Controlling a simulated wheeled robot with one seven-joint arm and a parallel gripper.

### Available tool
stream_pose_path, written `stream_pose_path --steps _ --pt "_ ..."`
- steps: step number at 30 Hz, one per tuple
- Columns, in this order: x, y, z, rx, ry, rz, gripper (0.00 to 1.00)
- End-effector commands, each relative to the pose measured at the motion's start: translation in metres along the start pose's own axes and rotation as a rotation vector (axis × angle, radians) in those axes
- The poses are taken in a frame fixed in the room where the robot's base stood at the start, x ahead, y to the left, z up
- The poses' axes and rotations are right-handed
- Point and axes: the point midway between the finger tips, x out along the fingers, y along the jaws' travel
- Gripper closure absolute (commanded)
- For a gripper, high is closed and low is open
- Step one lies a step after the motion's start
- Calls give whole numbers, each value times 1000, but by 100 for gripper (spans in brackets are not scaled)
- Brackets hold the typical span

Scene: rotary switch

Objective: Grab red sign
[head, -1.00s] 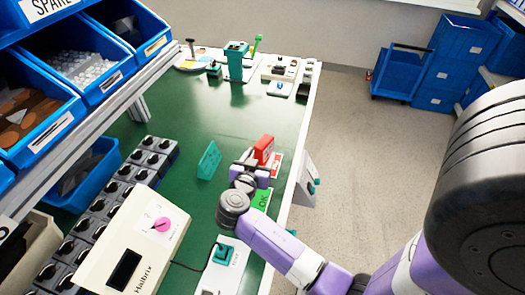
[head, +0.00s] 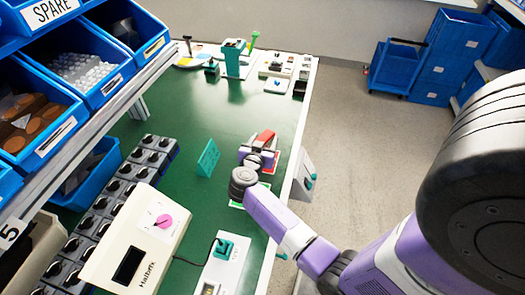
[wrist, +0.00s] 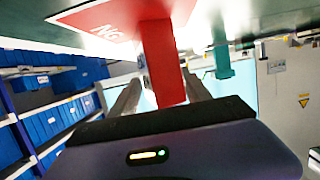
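The red sign (head: 267,137) stands near the right edge of the green table in the head view, partly hidden by my gripper. In the wrist view the red sign (wrist: 163,60) stands out from a red mat with white lettering (wrist: 112,22). My gripper (head: 258,152) is low over the table, right at the sign. In the wrist view my gripper (wrist: 160,95) has one finger on each side of the sign. A gap shows on the left side, so the fingers look open. Whether the right finger touches it I cannot tell.
A teal stand (head: 208,158) is just left of my gripper. A beige box with a pink knob (head: 140,240) and rows of black rotary switches (head: 115,190) lie at the left. A teal switch on a white base (head: 222,250) is nearer. The middle of the table is clear.

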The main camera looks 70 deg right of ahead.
Motion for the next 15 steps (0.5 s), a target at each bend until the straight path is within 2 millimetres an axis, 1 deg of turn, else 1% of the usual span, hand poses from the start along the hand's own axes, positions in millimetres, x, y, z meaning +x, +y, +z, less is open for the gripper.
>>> stream_pose_path --steps 1,5,6,7,8,15 --pt "0 0 0 0 0 0 58" --pt "0 0 0 0 0 0 83" --pt "0 0 0 0 0 0 91" --pt "0 0 0 0 -1 0 97" --pt "0 0 0 0 0 0 100" --pt "0 0 0 0 0 0 100"
